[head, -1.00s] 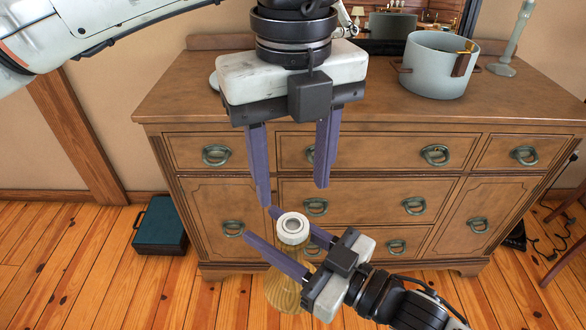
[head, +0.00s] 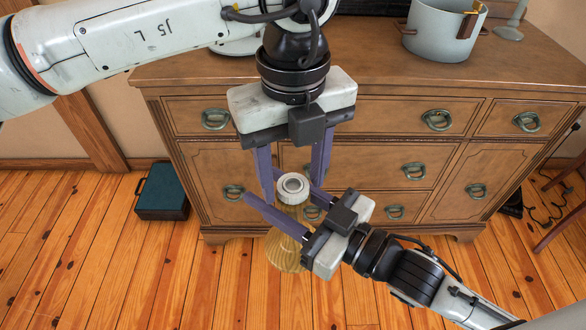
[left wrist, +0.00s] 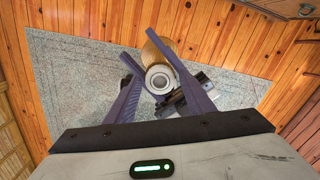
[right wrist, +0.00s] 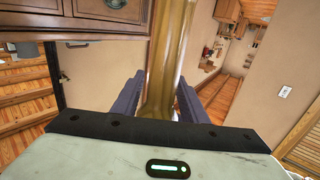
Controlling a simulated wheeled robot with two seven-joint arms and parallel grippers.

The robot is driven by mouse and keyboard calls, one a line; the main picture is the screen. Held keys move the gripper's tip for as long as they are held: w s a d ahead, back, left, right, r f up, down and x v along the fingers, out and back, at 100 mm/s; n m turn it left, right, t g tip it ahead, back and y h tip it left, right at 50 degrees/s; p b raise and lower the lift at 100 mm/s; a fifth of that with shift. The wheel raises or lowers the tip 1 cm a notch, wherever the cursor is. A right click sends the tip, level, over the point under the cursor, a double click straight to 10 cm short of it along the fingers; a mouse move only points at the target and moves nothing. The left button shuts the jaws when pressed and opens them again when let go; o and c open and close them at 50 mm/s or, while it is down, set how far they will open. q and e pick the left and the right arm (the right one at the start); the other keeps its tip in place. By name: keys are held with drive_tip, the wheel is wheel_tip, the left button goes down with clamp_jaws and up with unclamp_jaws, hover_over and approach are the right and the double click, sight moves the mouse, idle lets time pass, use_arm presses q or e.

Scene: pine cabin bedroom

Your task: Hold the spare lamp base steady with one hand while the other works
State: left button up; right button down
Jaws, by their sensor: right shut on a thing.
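The spare lamp base (head: 288,252) is a translucent amber-yellow body with a white ringed collar (head: 292,188) on top. It stands upright in front of the dresser. My right gripper (head: 275,190) is shut on its upper body from the right; the right wrist view shows the amber body (right wrist: 166,50) between the fingers. My left gripper (head: 293,190) points down from above, open, with a finger on each side of the collar. The left wrist view shows the collar (left wrist: 160,79) between its fingers with gaps. I cannot tell what supports the lower end.
A wooden dresser (head: 385,115) with ring handles stands close behind. A grey pot (head: 445,35) sits on its top. A dark teal case (head: 162,192) lies on the plank floor at left. A grey speckled rug (left wrist: 75,85) shows below in the left wrist view.

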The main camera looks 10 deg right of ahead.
use_arm(q)
drive_tip(key=c, duration=1)
drive_tip(key=m, duration=0.7)
drive_tip(key=shift+m, duration=0.3)
drive_tip(key=m, duration=1.4)
drive_tip(key=shift+m, duration=0.4)
drive_tip(key=m, duration=0.6)
drive_tip(key=shift+m, duration=0.3)
drive_tip(key=o, duration=1.2)
